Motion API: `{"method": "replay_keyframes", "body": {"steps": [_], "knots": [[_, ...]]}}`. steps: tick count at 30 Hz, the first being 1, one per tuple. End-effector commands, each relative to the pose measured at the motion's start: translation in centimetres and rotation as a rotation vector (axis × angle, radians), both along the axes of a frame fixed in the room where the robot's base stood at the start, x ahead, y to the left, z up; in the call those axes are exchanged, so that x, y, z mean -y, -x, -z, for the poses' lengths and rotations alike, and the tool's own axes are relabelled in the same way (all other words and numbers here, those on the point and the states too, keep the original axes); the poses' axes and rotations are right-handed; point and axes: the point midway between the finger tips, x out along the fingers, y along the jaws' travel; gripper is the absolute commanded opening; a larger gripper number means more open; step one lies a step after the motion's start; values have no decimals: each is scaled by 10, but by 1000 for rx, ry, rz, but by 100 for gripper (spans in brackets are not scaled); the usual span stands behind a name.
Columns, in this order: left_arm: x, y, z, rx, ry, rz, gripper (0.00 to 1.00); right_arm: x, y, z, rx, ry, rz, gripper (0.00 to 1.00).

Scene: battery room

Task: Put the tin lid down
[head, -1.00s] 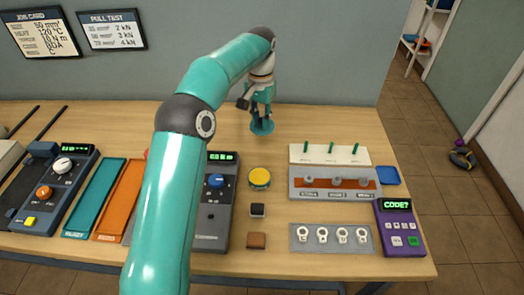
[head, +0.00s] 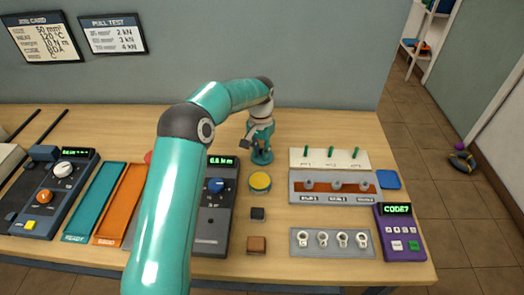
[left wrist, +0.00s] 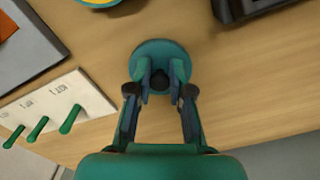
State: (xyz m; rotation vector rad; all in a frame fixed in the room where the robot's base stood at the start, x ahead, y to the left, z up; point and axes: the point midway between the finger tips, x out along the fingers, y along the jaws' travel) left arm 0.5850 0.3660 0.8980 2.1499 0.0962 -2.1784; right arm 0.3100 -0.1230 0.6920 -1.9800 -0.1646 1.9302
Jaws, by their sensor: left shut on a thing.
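The tin lid (head: 262,158) is a round teal disc with a dark knob. My left gripper (head: 260,143) is above it, shut on the knob. In the left wrist view the lid (left wrist: 143,50) shows flat beyond the fingers, and the left gripper (left wrist: 160,76) closes on the dark knob. I cannot tell whether the lid touches the table. A round yellow-topped tin (head: 260,181) stands just nearer than the lid in the head view. My right gripper is not in view.
A white board with green pegs (head: 330,158) and a grey rack (head: 335,196) stand to the right. A grey meter (head: 212,225), a black block (head: 258,213) and a brown block (head: 257,244) lie nearer. The table (head: 320,125) is bare behind the board.

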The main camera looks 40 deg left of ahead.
Motion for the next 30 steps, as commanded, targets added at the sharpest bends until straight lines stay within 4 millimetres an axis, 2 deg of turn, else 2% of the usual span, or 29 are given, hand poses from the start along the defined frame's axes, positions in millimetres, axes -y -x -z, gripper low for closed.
{"method": "replay_keyframes", "body": {"steps": [3,4,8,9,20,26,30], "knots": [[0,0,1,0,0,0,0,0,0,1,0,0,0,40],[0,0,2,0,0,0,22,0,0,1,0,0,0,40],[0,0,1,0,0,0,43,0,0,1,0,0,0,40],[0,0,1,0,0,0,45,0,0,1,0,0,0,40],[0,-1,-3,2,-1,0,45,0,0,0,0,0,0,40],[0,-2,-28,6,-2,0,45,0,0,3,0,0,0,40],[0,-3,-57,6,-3,0,45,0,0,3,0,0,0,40]]}}
